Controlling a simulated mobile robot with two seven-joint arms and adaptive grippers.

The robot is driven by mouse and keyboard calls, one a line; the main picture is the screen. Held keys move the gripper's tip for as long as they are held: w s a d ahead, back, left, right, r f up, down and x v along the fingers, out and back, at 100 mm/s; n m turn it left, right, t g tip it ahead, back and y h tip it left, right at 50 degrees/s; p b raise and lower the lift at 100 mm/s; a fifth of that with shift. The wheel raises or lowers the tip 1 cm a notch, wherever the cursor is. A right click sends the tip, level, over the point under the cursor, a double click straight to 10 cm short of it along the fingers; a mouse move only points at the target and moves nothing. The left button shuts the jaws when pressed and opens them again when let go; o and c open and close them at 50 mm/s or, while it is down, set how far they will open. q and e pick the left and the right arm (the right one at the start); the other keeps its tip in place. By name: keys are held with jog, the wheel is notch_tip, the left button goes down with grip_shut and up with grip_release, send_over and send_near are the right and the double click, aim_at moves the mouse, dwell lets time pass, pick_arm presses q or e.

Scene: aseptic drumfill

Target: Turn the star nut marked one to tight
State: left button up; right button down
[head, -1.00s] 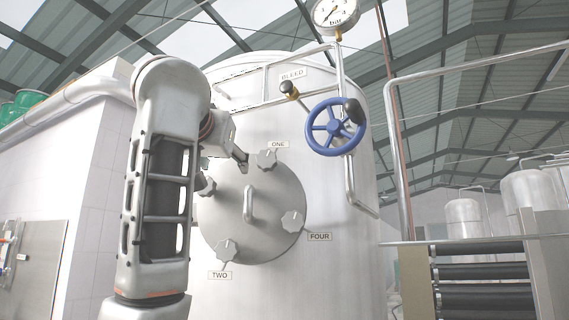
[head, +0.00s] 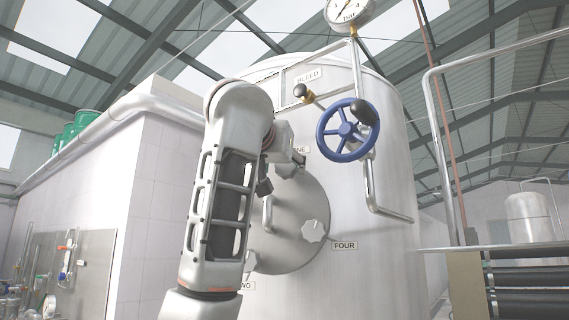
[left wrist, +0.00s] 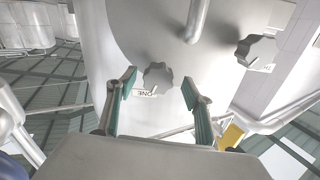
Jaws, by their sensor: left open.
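The star nut marked one (left wrist: 158,75) is a grey lobed knob on the round hatch cover (left wrist: 130,32). Its ONE label (left wrist: 146,93) shows upside down just below it in the left wrist view. My left gripper (left wrist: 159,87) is open, with one green-padded finger on each side of this nut; I cannot tell whether either touches it. In the head view my left gripper (head: 282,175) is at the upper part of the hatch and mostly hides nut one. The ONE label (head: 302,150) is partly covered there. My right gripper is not in view.
Star nut four (head: 314,231) is at the lower right of the hatch. Another star nut (left wrist: 256,50) and a bar handle (left wrist: 196,18) show in the wrist view. A blue handwheel (head: 347,130), a bleed valve (head: 302,93) and a bent pipe (head: 372,190) are near the gripper.

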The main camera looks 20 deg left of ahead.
pick_arm(q)
jog(key=shift+w+p, duration=0.3)
jog(key=shift+w, duration=0.85)
jog(key=c, duration=1.1)
